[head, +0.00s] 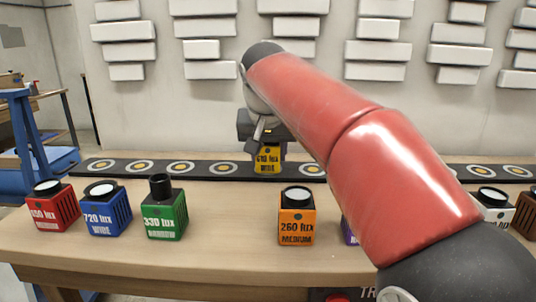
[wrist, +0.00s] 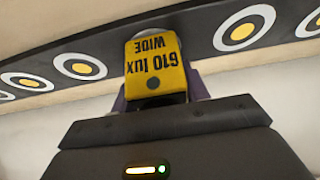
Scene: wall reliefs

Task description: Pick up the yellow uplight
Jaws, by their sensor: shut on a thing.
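The yellow uplight (head: 266,160) is a small box with dark print reading 610 lux WIDE. It shows close up and upside down in the wrist view (wrist: 158,68). My gripper (head: 268,142) is shut on it, with the fingers at its sides. The uplight is in front of the dark strip with ringed targets (head: 110,167) at the back of the bench. I cannot tell whether it touches the strip. The gripper hides its top.
On the wooden bench (head: 230,225) stand red (head: 57,208), blue (head: 105,214), green (head: 165,217) and orange (head: 296,224) uplights. A purple one (head: 348,230) is mostly behind my arm. White (head: 494,208) and brown (head: 525,215) ones stand at right. White blocks (head: 204,50) jut from the wall.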

